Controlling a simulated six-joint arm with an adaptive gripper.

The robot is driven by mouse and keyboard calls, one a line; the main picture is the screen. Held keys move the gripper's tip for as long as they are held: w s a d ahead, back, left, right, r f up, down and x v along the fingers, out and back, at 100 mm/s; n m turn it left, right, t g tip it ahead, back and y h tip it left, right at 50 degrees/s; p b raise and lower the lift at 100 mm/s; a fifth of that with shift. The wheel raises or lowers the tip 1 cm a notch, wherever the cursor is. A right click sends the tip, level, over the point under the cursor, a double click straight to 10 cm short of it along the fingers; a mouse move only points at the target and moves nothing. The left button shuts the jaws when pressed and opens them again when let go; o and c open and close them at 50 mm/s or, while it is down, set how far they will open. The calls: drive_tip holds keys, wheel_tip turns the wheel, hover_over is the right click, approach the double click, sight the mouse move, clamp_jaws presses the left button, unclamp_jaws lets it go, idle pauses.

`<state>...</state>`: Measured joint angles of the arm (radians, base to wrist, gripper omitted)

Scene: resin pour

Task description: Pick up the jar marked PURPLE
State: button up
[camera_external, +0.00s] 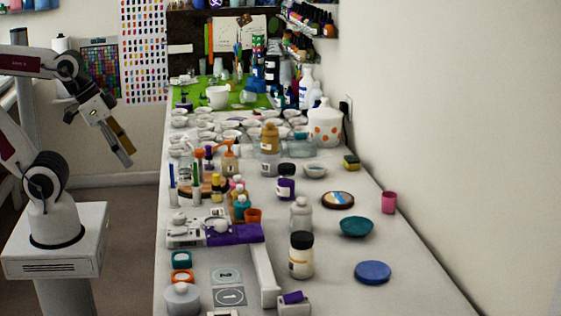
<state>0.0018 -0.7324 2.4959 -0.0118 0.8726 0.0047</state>
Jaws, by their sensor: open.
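A small jar with a black lid and a purple band (286,187) stands upright on the long table, right of centre. Its lettering is too small to read, so I cannot confirm that it is marked PURPLE. My gripper (127,160) hangs in the air left of the table's left edge, pointing down and to the right. It is open, with nothing seen between its fingers, and well apart from the jar.
A clear bottle (300,216) and a black-lidded cream jar (301,257) stand in front of the purple-banded jar.

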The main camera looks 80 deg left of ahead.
drive_tip(key=w+d+r+t+h, duration=0.1)
drive_tip(key=w+d+t, duration=0.25)
drive_tip(key=w, duration=1.15)
drive_tip(key=n+t+y, duration=0.3)
drive_tip(key=n+y, duration=0.1)
drive_tip(key=n, duration=0.1)
hover_over(279, 168)
drive_tip(key=s+d, duration=0.7)
drive_tip(key=d, duration=0.3)
wheel_tip(279, 168, down, 5)
drive_tip(key=shift+w+a+f+n+y, duration=0.3)
drive_tip(key=shift+w+a+f+y, duration=0.15)
drive_tip(key=shift+a+f+y, duration=0.6)
drive_tip(key=shift+w+a+f+n+y, duration=0.4)
drive_tip(key=shift+a+f+y, duration=0.35)
drive_tip(key=shift+a+f, duration=0.55)
drive_tip(key=shift+w+a+f+n+y, duration=0.2)
drive_tip(key=shift+w+a+f+y, duration=0.3)
drive_tip(key=shift+a+f+y, duration=0.55)
drive_tip(key=shift+a+f, duration=0.15)
drive_tip(key=shift+a, duration=0.05)
drive_tip(key=shift+x, duration=1.3)
drive_tip(key=shift+w, duration=0.15)
